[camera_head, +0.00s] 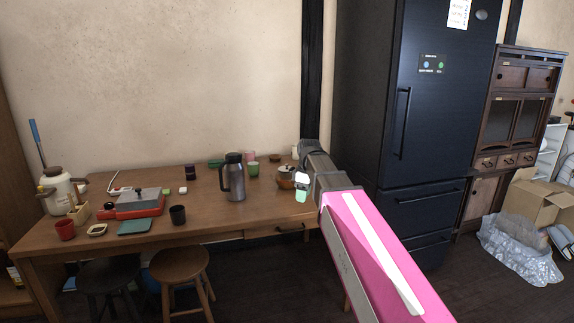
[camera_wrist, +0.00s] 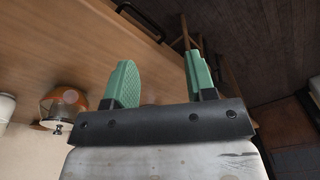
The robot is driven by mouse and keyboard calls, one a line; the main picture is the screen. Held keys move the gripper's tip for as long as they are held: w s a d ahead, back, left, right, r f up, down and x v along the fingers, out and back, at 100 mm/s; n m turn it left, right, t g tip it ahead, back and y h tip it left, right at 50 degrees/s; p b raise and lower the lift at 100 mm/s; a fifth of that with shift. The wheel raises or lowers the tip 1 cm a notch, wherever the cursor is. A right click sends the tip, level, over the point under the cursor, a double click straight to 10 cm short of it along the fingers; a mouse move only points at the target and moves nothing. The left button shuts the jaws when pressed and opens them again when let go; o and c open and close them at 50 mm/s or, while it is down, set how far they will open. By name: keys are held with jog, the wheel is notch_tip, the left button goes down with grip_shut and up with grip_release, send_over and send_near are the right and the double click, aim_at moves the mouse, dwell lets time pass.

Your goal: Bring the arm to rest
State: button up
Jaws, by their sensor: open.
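My gripper (camera_head: 301,190) is at the end of my pink arm, near the right end of the wooden table (camera_head: 225,211) in the head view. In the wrist view its two green fingers (camera_wrist: 160,80) stand apart with nothing between them. The wrist view looks along the table's edge, with a drawer handle (camera_wrist: 141,22) ahead and dark floor to the right. A brown pot with a light lid (camera_head: 287,176) stands on the table close behind the gripper. It also shows at the left of the wrist view (camera_wrist: 68,100).
A grey jug (camera_head: 234,178), a red cooker (camera_head: 138,208) and several cups stand on the table. Two stools (camera_head: 180,264) are in front. A dark fridge (camera_head: 418,110) stands right of the table. A cardboard box (camera_head: 540,198) and plastic wrap (camera_head: 515,250) lie on the floor at right.

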jog(key=s+d+f+m, duration=0.4)
jog(key=s+f, duration=0.1)
jog(key=f, duration=0.4)
jog(key=s+d+f+m, duration=0.4)
jog(key=s+f+m, duration=0.1)
jog(key=f, duration=0.4)
jog(key=s+d+f+m+h, duration=0.1)
jog(key=s+d+f+m, duration=0.4)
jog(key=s+f, duration=0.2)
notch_tip(320, 180, down, 2)
jog(key=shift+f, duration=0.1)
